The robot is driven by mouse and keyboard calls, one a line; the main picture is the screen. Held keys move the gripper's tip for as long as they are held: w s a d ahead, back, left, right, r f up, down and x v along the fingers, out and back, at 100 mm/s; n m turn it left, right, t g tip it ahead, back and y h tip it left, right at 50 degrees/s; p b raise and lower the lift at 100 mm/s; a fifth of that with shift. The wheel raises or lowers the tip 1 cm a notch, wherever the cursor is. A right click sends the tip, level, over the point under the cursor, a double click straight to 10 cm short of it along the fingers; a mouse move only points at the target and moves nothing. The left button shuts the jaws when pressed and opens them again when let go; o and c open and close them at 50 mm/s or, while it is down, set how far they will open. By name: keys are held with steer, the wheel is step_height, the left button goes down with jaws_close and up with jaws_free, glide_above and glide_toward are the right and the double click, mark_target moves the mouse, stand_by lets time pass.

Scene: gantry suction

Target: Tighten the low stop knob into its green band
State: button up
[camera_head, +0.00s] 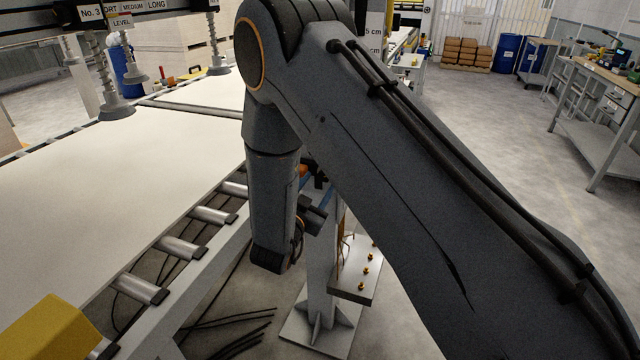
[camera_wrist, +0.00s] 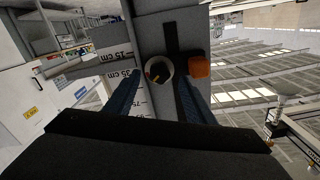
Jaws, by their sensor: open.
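No green band can be made out. In the head view my arm mostly hides the gripper and the knob.
In the head view a roller conveyor (camera_head: 212,217) with a large pale panel (camera_head: 110,190) is at left. Suction cups (camera_head: 117,107) hang above it. A workbench (camera_head: 610,90) stands far right.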

steer(key=shift+b+v, duration=0.5)
steer(key=shift+v, duration=1.9)
